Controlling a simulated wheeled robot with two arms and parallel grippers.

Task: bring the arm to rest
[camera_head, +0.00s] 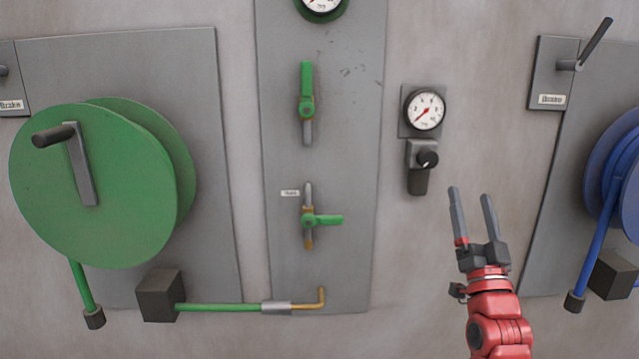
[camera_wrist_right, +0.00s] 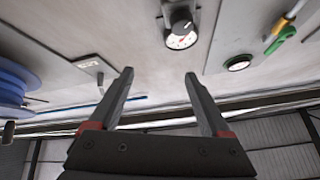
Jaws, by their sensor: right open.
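My right gripper (camera_head: 471,191) is open and empty, its two grey fingers pointing up in front of the bare wall. It is below and to the right of a black-knobbed regulator (camera_head: 424,159) and apart from it. In the right wrist view the open fingers (camera_wrist_right: 160,78) also hold nothing, with the regulator's gauge (camera_wrist_right: 181,40) beyond them. My left gripper is not in view.
A green hose reel (camera_head: 90,220) with a crank stands at left. A grey panel (camera_head: 355,230) carries an upper green valve (camera_head: 307,90), handle upright, and a lower one (camera_head: 325,220), handle sideways. A blue reel (camera_head: 610,170) and brake lever (camera_head: 596,42) are at right.

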